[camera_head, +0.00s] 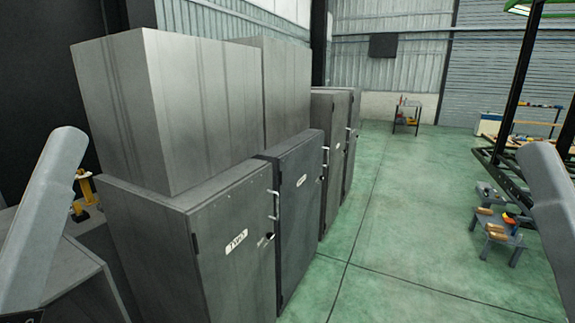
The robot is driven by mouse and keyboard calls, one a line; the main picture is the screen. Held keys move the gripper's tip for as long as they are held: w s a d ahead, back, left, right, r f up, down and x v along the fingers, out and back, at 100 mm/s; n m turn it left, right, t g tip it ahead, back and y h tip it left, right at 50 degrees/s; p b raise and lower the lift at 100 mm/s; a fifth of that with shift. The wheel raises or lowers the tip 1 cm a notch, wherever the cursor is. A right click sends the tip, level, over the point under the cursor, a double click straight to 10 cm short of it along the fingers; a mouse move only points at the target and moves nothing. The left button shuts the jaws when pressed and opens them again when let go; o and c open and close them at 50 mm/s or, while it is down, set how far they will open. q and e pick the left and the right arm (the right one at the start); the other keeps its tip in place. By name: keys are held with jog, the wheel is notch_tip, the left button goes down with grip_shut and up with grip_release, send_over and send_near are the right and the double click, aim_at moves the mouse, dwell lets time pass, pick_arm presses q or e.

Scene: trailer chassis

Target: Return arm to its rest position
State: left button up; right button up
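My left arm shows as a grey link at the left edge of the head view, slanting upward. My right arm shows as a grey link at the right edge, also slanting. Neither gripper is in the picture, so I cannot see their fingers or whether they hold anything.
A grey metal cabinet (235,252) stands close ahead, with a large grey box (200,100) on top. More dark cabinets (300,200) line up behind it. Green floor (400,220) is open to the right. A low bench with tools (497,235) and a metal frame (515,90) stand at right.

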pick_arm(q)
notch_tip(320, 180, up, 38)
jog(key=m+h+p, duration=0.1)
jog(key=p, duration=3.7)
jog(key=shift+s+d+f+m+h, duration=0.15)
jog(key=shift+d+f+m+h, duration=0.05)
jog(key=shift+m+h, duration=0.1)
